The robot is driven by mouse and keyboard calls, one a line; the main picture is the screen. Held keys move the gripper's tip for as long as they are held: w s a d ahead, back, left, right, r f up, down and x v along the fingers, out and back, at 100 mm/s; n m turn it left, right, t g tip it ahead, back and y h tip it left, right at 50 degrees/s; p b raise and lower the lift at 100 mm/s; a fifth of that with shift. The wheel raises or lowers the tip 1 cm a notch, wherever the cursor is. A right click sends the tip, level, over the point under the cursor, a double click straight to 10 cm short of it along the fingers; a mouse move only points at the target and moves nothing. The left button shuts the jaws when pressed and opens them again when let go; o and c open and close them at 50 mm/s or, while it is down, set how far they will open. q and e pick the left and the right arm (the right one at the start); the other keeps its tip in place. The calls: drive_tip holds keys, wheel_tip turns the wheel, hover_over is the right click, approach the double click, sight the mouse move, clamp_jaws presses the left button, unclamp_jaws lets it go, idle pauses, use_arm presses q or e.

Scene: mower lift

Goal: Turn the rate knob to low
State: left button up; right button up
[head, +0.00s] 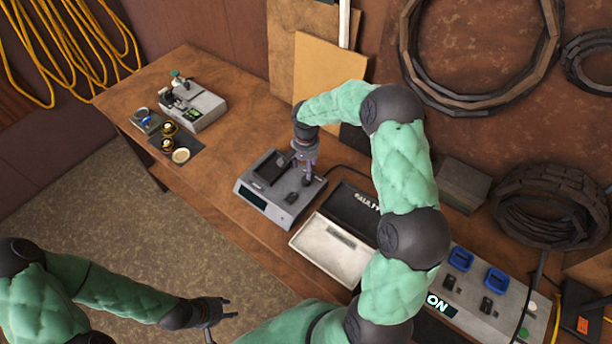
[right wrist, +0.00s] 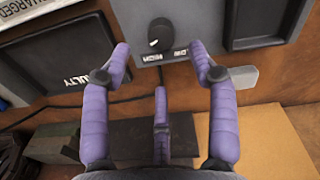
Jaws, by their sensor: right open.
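The rate knob (right wrist: 160,34) is a round black knob on a grey device (head: 284,212). In the right wrist view its white mark points down-left, toward the word HIGH; a second, partly legible word is beside it. A small dark shape (head: 291,198) on the device in the head view looks like this knob. My right gripper (right wrist: 164,60) is open and empty. Its purple fingers are spread on either side of the knob, apart from it, and it hangs over the device in the head view (head: 307,174). My left gripper (head: 222,313) is open and empty, low over the floor.
A tray labelled FAULTY (head: 330,250) lies right of the device. A panel with blue sockets (head: 480,290) stands at the right. A smaller grey machine (head: 193,108) with small parts sits at the far left of the bench (head: 135,90). Boards lean behind.

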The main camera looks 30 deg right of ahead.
sight(306, 181)
wheel_tip(306, 181, down, 8)
drive_tip(key=shift+w+r, duration=0.1)
drive_tip(key=shift+r, duration=0.1)
drive_tip(key=c, duration=1.1)
